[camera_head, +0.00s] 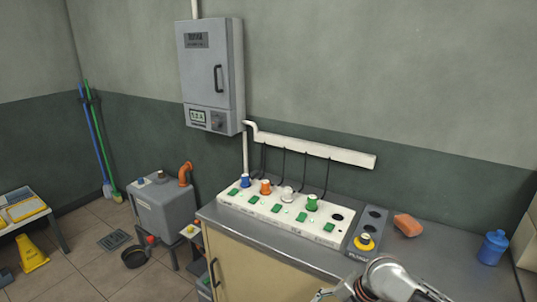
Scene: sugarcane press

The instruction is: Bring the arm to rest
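My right arm comes in at the bottom edge, right of centre. Its gripper (328,293) is over the front of the grey counter (447,262), below the grey block with the yellow-collared piece. The frame's lower edge cuts the gripper off, so I cannot tell whether its fingers are open or shut. I see nothing held in the part that shows. My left gripper is not in view.
A wall cabinet (212,75) hangs behind.

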